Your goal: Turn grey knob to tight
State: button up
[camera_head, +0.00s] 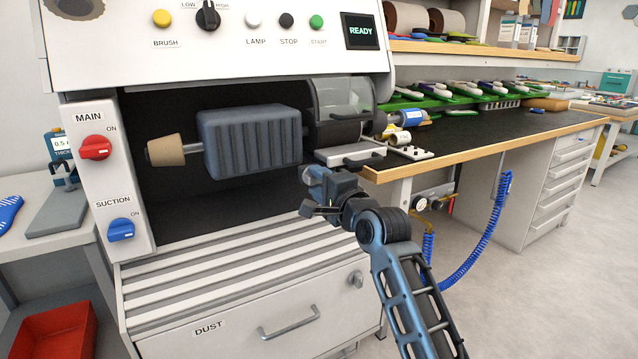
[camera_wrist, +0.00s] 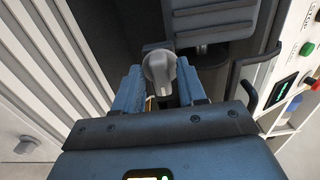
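A grey knob (camera_wrist: 158,68) with a raised ridge shows in the wrist view. It sits between the two fingertips of my gripper (camera_wrist: 161,86). The fingers stand apart on either side of it, and I cannot tell whether they press on it. In the head view my gripper (camera_head: 318,196) is in front of the machine's opening, below the small shelf at the right. The knob is not clear there, being small and largely behind the gripper. No "tight" mark is readable. A second grey knob (camera_head: 356,279) is on the dust drawer's front and also shows in the wrist view (camera_wrist: 24,146).
The grinding drum (camera_head: 250,140) and tan cone (camera_head: 165,150) are inside the opening. A slatted grille (camera_head: 225,270) and the dust drawer (camera_head: 245,325) lie below. A workbench (camera_head: 500,135) stands right.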

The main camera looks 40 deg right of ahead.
grip_shut()
jog(key=shift+n, duration=0.3)
jog(key=n, duration=0.3)
jog(key=shift+f+n, duration=0.2)
jog(key=shift+n, duration=0.1)
jog(key=n+b, duration=0.1)
jog(key=n, duration=0.3)
jog(key=n+b, duration=0.2)
jog(key=n, duration=0.3)
jog(key=n+b, duration=0.1)
jog(key=n, duration=0.3)
jog(key=shift+s+d+f+n, duration=0.1)
jog(key=shift+d+f+n, duration=0.15)
jog(key=shift+d+n, duration=0.05)
dwell(0.4)
